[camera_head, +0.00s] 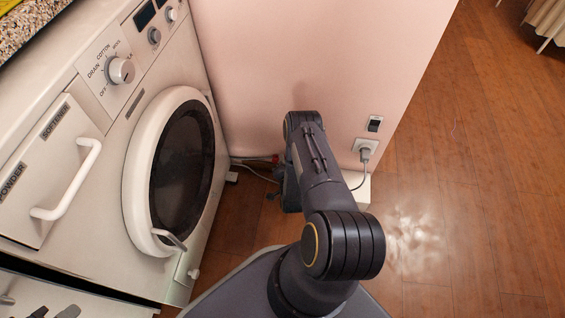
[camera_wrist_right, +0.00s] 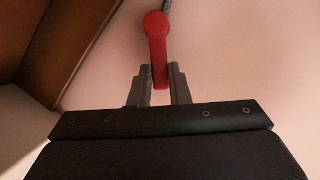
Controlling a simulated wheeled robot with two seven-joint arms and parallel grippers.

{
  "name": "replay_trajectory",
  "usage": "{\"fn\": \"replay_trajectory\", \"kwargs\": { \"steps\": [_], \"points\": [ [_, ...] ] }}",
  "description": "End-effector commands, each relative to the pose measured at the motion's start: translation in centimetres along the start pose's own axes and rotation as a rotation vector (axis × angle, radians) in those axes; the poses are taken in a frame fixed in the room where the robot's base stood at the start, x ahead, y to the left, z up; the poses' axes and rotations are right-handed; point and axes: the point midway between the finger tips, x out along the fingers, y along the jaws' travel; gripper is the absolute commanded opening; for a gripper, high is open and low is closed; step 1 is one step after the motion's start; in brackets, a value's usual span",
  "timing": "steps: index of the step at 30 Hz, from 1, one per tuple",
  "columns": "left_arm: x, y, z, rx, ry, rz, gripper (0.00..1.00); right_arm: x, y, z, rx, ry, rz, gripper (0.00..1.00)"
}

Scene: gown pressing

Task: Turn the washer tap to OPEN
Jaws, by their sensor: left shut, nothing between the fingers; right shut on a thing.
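The washer tap's red lever handle (camera_wrist_right: 157,38) shows in the right wrist view against the pink wall, its round end up and its lower end between the fingers. My right gripper (camera_wrist_right: 160,76) is shut on that lower end. In the head view only a small red bit of the tap (camera_head: 275,159) shows, low at the wall beside my right arm, and the arm hides most of the right gripper. No OPEN marking can be made out. The white washer (camera_head: 108,150) stands at the left with its round door closed.
A wall socket with a plug (camera_head: 365,151) and cord is right of my arm, below a switch (camera_head: 375,123). Hoses and a cord (camera_head: 255,172) run low between washer and wall.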

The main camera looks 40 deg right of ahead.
Motion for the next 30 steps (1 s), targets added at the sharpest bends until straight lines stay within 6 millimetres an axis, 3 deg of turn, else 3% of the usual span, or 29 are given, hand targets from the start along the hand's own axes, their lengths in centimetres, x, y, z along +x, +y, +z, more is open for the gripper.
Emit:
{"fn": "replay_trajectory", "kwargs": {
  "steps": [15,30],
  "points": [
    [-0.8,0.3,-0.4,0.000,0.000,0.000,0.00,0.2,-2.7,0.7,-0.419,-0.002,0.171,0.00],
    [-0.5,0.2,-0.3,0.000,0.000,0.000,0.00,0.5,-3.6,1.2,-0.603,0.000,0.249,0.00]
  ]
}}
